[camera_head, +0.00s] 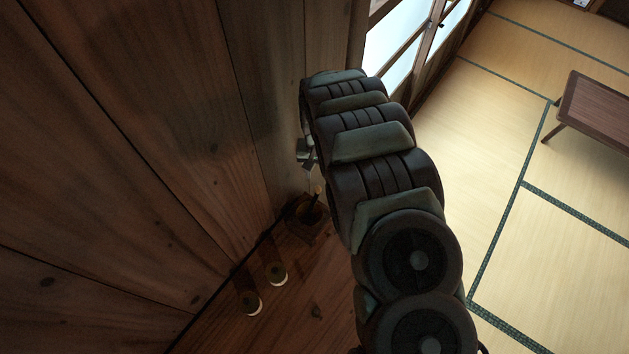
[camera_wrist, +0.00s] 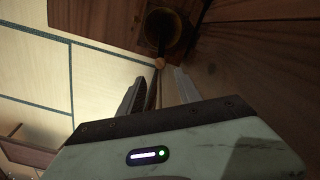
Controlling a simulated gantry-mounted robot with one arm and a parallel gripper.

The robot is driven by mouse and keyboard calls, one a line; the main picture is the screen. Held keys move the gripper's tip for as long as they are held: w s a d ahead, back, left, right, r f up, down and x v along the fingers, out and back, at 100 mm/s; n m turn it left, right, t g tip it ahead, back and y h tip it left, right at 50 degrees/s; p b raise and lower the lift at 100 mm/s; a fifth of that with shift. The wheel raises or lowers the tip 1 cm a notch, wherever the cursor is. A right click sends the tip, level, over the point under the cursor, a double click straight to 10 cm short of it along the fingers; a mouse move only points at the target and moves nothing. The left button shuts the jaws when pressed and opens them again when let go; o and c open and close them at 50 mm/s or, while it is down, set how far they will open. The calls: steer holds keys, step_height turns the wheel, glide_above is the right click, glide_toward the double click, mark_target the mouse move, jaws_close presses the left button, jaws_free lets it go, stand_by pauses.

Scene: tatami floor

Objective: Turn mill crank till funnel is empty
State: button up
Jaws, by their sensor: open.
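The mill (camera_head: 304,229) is a dark wooden box with a round brassy funnel on top, standing against the plank wall. In the wrist view the funnel (camera_wrist: 180,40) is at the top centre, in shade. I cannot tell what is inside it. The dark crank arm (camera_wrist: 162,42) crosses the funnel and ends in a small light wooden knob (camera_wrist: 159,62). My gripper (camera_wrist: 154,82) is open, and in the wrist view the knob appears between and just beyond its fingertips. In the head view my gripper (camera_head: 305,153) is small, partly hidden by my arm, and above the mill.
Two small jars or cups, one (camera_head: 248,302) and another (camera_head: 275,272), stand on the wooden surface (camera_head: 300,300) left of the mill. The plank wall (camera_head: 150,130) rises close by on the left. A low table (camera_head: 597,105) stands on the tatami floor (camera_head: 470,120) at right.

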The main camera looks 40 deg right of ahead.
mark_target(318, 188)
steer(key=shift+f+p, duration=0.75)
steer(key=shift+f, duration=3.65)
jaws_close()
